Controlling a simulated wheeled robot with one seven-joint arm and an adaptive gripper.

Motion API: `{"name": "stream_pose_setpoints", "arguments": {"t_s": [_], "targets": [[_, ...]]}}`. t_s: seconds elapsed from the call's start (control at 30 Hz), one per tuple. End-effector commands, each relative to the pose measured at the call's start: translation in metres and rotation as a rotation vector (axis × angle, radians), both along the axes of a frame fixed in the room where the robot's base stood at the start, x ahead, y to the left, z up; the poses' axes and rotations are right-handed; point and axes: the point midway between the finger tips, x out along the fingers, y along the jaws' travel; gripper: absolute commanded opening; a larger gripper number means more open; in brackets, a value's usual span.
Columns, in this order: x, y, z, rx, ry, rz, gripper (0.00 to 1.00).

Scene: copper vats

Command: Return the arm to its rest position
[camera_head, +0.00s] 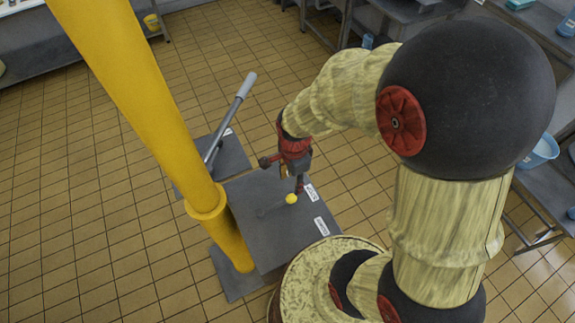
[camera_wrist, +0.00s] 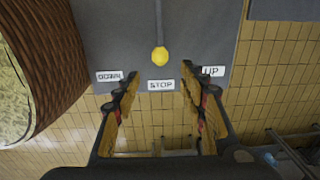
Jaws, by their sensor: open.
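My arm reaches out over a grey control box (camera_head: 262,238) with a yellow-knobbed lever (camera_head: 291,198). In the wrist view, the yellow knob (camera_wrist: 160,56) points at the middle label, STOP (camera_wrist: 161,86), between DOWN (camera_wrist: 109,76) and UP (camera_wrist: 213,71). My gripper (camera_head: 299,186) is above the box close to the knob. In the wrist view, my gripper (camera_wrist: 158,82) is open and its jaws are empty. The knob shows just beyond the fingertips, between them, and apart from both.
A thick yellow post (camera_head: 150,90) stands at the left of the box. A long grey-handled lever (camera_head: 231,119) stands behind it. Shelves with a blue bucket (camera_head: 541,151) are at the right. The tiled floor (camera_head: 90,170) at the left is clear.

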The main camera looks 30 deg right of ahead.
Motion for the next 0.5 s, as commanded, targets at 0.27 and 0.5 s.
{"name": "stream_pose_setpoints", "arguments": {"t_s": [0.27, 0.5], "targets": [[0.0, 0.0, 0.0, 0.0, 0.0, 0.009, 0.42], [-0.016, 0.001, -0.002, 0.006, 0.049, 0.309, 0.42]]}}
